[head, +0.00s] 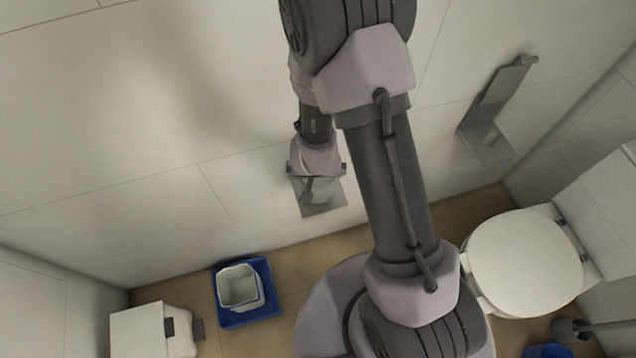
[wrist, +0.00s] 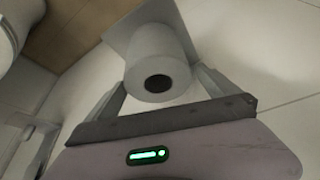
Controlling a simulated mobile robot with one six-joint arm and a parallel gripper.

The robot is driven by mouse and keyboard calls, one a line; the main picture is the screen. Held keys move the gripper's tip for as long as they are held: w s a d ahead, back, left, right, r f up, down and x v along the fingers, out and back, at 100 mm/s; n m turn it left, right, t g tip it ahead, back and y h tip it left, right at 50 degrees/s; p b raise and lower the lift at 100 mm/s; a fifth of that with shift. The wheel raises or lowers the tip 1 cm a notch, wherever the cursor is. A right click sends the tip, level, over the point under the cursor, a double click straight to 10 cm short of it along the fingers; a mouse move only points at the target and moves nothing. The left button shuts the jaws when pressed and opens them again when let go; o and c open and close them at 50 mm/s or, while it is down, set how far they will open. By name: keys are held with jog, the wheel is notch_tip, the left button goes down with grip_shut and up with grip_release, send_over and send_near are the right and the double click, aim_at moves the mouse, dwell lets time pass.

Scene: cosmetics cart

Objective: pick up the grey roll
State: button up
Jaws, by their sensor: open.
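The grey roll (wrist: 157,66) shows in the wrist view with its dark core hole facing the camera. It is on a flat grey holder plate (wrist: 121,32) by the wall. My gripper (wrist: 160,90) is open, with one finger on each side of the roll. I cannot tell whether the fingers touch it. In the head view my gripper (head: 318,182) is in front of the holder plate (head: 325,208) on the wall, and the roll is mostly hidden there.
A toilet (head: 525,262) stands at the right. A second wall holder (head: 497,105) is at the upper right. A white bin (head: 240,287) sits in a blue tray (head: 232,322) on the floor. A white box (head: 140,330) is at the lower left.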

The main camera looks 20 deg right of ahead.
jog(key=b+x, duration=0.2)
jog(key=x, duration=0.3)
jog(key=shift+s+d+b, duration=0.15)
jog(key=shift+b, duration=0.15)
jog(key=shift+r, duration=0.15)
